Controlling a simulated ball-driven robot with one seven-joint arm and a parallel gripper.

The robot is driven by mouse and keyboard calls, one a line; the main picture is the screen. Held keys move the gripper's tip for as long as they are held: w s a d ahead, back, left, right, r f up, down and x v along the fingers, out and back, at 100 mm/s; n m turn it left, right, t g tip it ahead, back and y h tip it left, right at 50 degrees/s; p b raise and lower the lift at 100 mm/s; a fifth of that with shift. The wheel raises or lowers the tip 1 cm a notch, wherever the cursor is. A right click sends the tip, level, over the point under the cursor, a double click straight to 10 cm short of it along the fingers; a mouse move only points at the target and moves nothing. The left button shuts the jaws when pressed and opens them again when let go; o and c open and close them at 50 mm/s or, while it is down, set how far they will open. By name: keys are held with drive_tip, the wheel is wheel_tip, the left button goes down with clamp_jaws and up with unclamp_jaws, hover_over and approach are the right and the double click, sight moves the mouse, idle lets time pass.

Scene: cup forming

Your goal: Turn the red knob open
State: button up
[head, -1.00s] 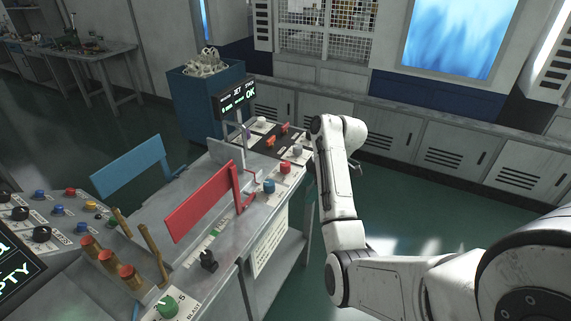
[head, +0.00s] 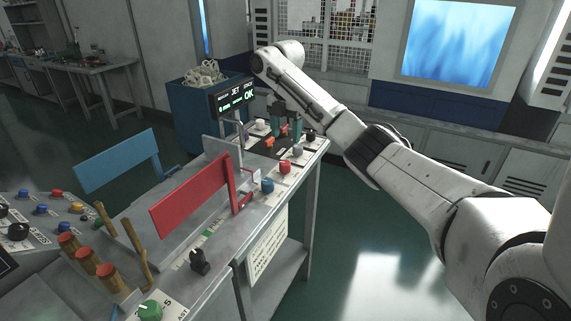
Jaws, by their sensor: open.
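A red knob (head: 285,167) stands on the right edge of the bench panel, between a blue knob (head: 267,186) and a grey knob (head: 298,152). My gripper (head: 286,134) points down over the dark panel at the bench's far end, beyond the red knob and apart from it. Its two teal fingers are spread. Small orange-red handles (head: 270,142) lie on the dark panel, one of them near or between the fingers. I cannot tell whether the fingers touch it.
A black knob (head: 310,136) stands just right of my gripper. A display post (head: 232,101) reading "OK" rises to its left. A red plate (head: 190,196) and a blue plate (head: 117,161) stand along the bench. Open floor lies to the right.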

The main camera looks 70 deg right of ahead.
sight(285, 162)
wheel_tip(285, 162, down, 10)
drive_tip(key=shift+f+b, duration=0.1)
drive_tip(key=shift+b, duration=0.75)
drive_tip(key=shift+a, duration=0.1)
drive_tip(key=c, duration=1)
